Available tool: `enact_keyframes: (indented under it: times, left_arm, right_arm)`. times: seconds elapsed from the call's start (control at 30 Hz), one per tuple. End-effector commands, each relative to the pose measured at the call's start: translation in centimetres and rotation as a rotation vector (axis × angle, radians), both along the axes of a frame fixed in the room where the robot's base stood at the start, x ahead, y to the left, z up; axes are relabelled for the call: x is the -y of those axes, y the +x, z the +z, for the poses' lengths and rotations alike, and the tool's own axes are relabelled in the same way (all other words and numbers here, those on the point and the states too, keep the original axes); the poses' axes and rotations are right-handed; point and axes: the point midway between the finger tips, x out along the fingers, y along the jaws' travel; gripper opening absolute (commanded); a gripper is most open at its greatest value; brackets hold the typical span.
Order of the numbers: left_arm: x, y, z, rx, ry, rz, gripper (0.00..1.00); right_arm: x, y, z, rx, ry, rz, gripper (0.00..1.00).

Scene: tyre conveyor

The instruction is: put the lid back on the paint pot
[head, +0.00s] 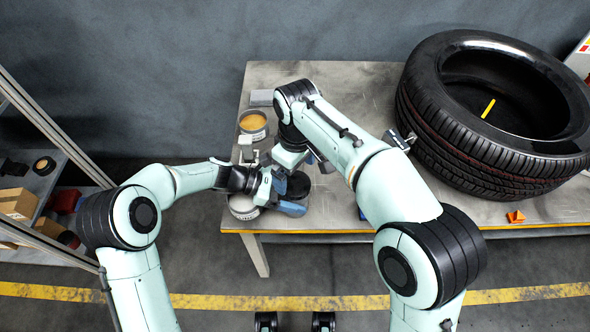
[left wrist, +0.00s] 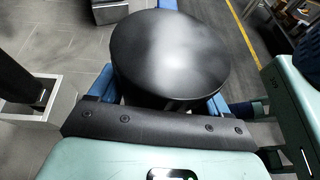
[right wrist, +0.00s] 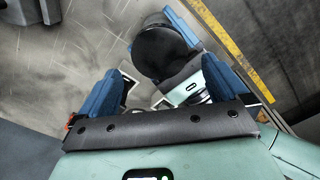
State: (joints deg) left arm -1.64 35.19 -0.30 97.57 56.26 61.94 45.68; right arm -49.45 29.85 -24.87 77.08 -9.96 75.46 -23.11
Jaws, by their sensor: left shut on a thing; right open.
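A black round lid (head: 298,186) is held between the blue fingers of my left gripper (head: 289,196), low over the table's front left part. In the left wrist view the lid (left wrist: 170,55) fills the space between the fingers, its broad smooth face toward the camera. An open pot of orange-yellow paint (head: 253,121) stands near the table's left edge, behind the left gripper and apart from the lid. My right gripper (head: 297,163) is partly hidden by its own arm. In the right wrist view its blue fingers (right wrist: 160,88) are spread, with nothing gripped.
A pale round can (head: 243,207) stands at the table's front left corner, partly behind my left gripper. A grey block (head: 261,97) lies behind the paint pot. A large tyre (head: 490,115) takes up the right side. An orange piece (head: 515,217) lies near the front edge.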

Motion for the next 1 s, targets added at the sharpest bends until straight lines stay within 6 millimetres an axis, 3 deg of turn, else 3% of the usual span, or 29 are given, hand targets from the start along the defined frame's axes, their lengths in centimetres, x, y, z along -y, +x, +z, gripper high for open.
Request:
enact_keyframes:
  times: [0.33, 0.8, 1.0]
  left_arm:
    - [0.0, 0.0, 0.1, 0.001, 0.000, 0.001, 0.00]
    - [0.0, 0.0, 0.0, 0.001, 0.000, 0.001, 0.00]
    - [0.0, 0.0, 0.0, 0.001, 0.000, 0.001, 0.00]
  right_arm:
    - [0.0, 0.1, 0.9, 0.003, 0.000, 0.000, 1.00]
    - [0.1, 0.1, 10.0, 0.002, 0.001, -0.001, 1.00]
    - [0.1, 0.1, 11.6, 0.001, 0.000, 0.000, 1.00]
